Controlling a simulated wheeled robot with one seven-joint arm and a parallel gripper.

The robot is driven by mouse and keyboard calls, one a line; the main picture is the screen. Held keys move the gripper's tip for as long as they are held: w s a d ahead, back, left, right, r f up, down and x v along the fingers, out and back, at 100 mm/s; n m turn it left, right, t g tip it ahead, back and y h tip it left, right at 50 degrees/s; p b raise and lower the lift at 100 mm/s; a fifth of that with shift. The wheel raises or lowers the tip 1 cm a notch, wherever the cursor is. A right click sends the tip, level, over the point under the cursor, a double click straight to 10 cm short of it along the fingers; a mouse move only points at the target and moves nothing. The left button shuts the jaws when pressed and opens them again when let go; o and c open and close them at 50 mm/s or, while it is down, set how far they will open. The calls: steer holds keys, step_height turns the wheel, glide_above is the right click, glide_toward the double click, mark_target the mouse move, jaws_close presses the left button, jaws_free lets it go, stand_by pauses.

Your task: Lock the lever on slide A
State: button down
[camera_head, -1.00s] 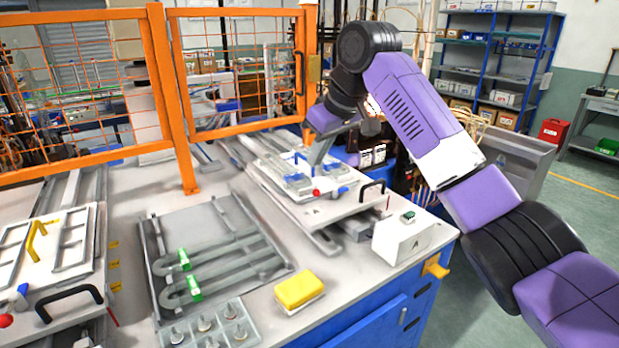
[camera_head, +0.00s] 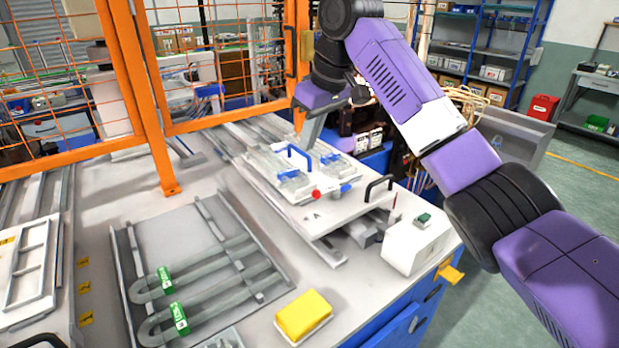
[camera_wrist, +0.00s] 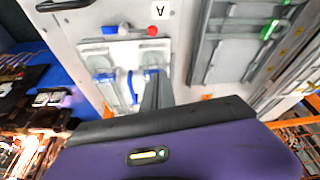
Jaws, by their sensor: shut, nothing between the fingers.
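Slide A (camera_head: 255,183) is a pale plate at the back right of the bench. The wrist view shows its letter "A" label (camera_wrist: 157,11). It bears a clear-grey fixture with blue parts. A blue arched handle (camera_head: 300,156) stands up from the fixture. My gripper (camera_head: 306,133) is shut and empty, just above and behind the blue handle. I cannot tell whether it touches the handle.
A white box with a green button (camera_head: 424,219) stands right of the slide. A yellow block (camera_head: 304,315) lies nearer. Orange mesh fencing (camera_head: 160,150) borders the left and back.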

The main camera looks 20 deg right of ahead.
mark_target(332, 191)
steer(key=shift+f, duration=0.1)
steer(key=p+x, duration=0.1)
steer(key=x, duration=0.8)
steer(key=shift+s+d+f+p, duration=0.45)
steer(key=shift+s+f+p, duration=0.1)
steer(key=shift+s, duration=0.15)
steer(key=shift+s+d+f, duration=0.15)
steer(key=shift+s+d, duration=0.25)
steer(key=shift+s, duration=0.45)
steer(key=shift+d+p, duration=0.1)
steer(key=shift+p, duration=0.25)
